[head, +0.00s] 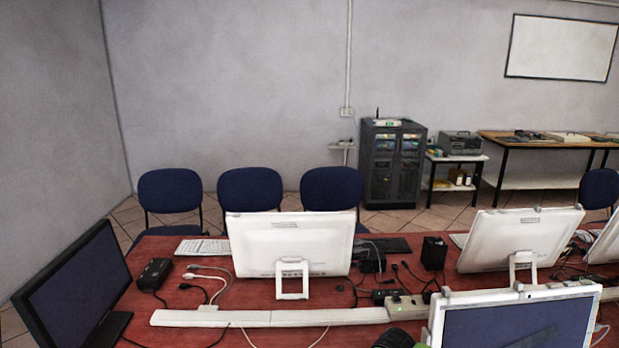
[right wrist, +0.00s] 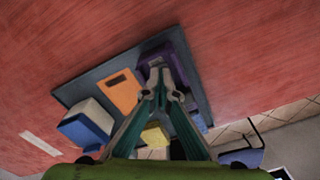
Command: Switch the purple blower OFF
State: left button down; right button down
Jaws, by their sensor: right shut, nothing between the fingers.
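In the right wrist view my right gripper (right wrist: 160,78) has its two teal fingers drawn together at the tips, shut and empty. A purple object (right wrist: 178,62), which looks like the purple blower, lies just beyond the fingertips and is partly hidden by them. I cannot tell whether the tips touch it. No switch can be made out on it. It lies on a dark grey panel or tray (right wrist: 74,92). Neither the blower nor my left gripper can be made out in the head view.
Beside the fingers are an orange piece (right wrist: 119,91), a blue and beige box (right wrist: 84,126) and a yellow block (right wrist: 153,136). In the head view a red table (head: 195,272) carries white monitors (head: 290,245), a black monitor (head: 75,287), a power strip (head: 404,306) and loose cables.

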jog(key=shift+r+p, duration=1.95)
jog(key=shift+r, duration=1.2)
jog(key=shift+f, duration=0.1)
